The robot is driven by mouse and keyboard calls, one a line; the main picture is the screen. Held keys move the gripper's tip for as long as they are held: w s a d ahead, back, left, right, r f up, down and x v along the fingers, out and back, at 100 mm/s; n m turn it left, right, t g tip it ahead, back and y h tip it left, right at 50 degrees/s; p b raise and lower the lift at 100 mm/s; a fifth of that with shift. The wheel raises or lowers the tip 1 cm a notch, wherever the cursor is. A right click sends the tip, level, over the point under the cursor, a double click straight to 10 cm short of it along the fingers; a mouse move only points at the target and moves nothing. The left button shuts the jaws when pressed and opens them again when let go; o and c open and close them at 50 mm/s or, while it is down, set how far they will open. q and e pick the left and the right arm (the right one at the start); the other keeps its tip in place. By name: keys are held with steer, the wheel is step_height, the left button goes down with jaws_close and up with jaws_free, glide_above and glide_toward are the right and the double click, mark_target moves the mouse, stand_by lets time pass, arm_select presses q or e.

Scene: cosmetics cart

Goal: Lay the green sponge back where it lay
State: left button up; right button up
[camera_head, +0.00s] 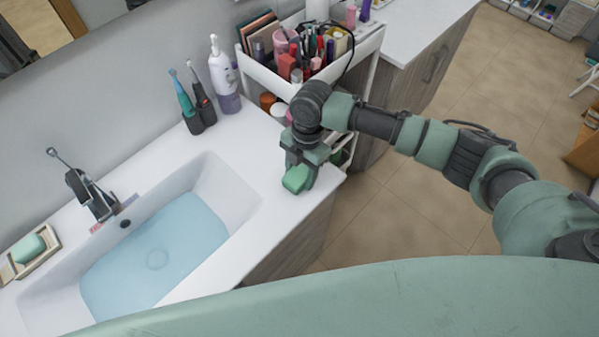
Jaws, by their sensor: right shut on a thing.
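The green sponge (296,180) is at the right end of the white counter, to the right of the basin. My right gripper (301,170) is above it, pointing down, and shut on it. The sponge is at or just above the counter top; I cannot tell whether it touches. The gripper hides part of the sponge. My left gripper is not in view.
A basin (228,190) with blue water and a tap (92,195) lies to the left. A soap dish (50,240) holds a green bar. A toothbrush holder (200,118) and a bottle (224,80) stand behind. A loaded cosmetics cart (262,73) stands behind my right gripper.

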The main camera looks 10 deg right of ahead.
steer(key=shift+f, duration=0.15)
steer(key=o, duration=1.2)
steer(key=shift+a, duration=0.15)
steer(key=shift+f, duration=0.1)
steer(key=shift+s, duration=0.1)
